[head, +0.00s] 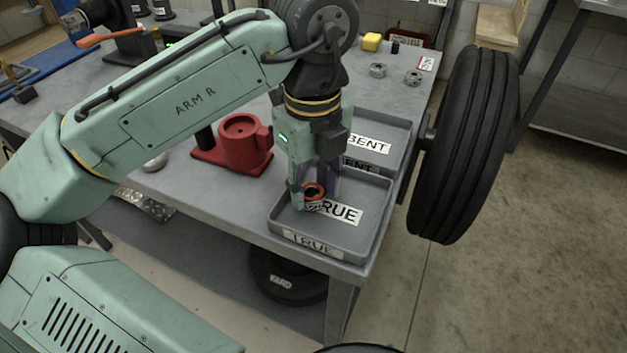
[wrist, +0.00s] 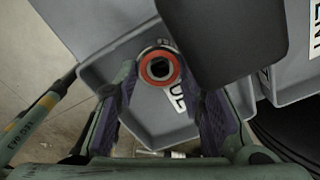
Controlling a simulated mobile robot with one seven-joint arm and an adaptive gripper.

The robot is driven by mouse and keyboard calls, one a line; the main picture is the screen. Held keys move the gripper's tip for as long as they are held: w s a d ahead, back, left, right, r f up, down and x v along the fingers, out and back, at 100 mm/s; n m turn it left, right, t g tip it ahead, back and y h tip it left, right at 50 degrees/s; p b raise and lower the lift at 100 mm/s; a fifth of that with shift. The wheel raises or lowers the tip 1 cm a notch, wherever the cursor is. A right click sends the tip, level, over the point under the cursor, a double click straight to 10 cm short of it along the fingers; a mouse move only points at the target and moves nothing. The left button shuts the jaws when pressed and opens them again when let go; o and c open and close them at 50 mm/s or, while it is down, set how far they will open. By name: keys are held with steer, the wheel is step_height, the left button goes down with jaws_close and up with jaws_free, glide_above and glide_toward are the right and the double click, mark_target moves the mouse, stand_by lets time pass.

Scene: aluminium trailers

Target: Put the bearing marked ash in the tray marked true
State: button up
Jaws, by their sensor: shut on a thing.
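A bearing with an orange-red ring (head: 313,189) is held between the fingers of my gripper (head: 317,193). The wrist view shows the same bearing (wrist: 160,67) between the two fingertips; no ash mark can be read on it. The grey tray marked TRUE (head: 373,238) is at the table's near right corner. My gripper and the bearing are over this tray, near its left part; the gap to its floor is hard to judge. The tray also shows below the bearing in the wrist view (wrist: 143,128).
A grey tray marked BENT (head: 395,125) stands just behind. A red fixture (head: 240,145) is to the left. Two metal bearing-like parts (head: 377,70) (head: 413,78) lie farther back. A large tyre (head: 465,145) is at the right, beside the table.

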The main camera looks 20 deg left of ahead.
mark_target(313, 193)
steer(key=shift+f, duration=0.2)
steer(key=o, duration=1.2)
steer(key=shift+r, duration=0.1)
step_height(313, 193, up, 12)
steer(key=shift+r+p, duration=0.15)
steer(key=shift+p, duration=0.3)
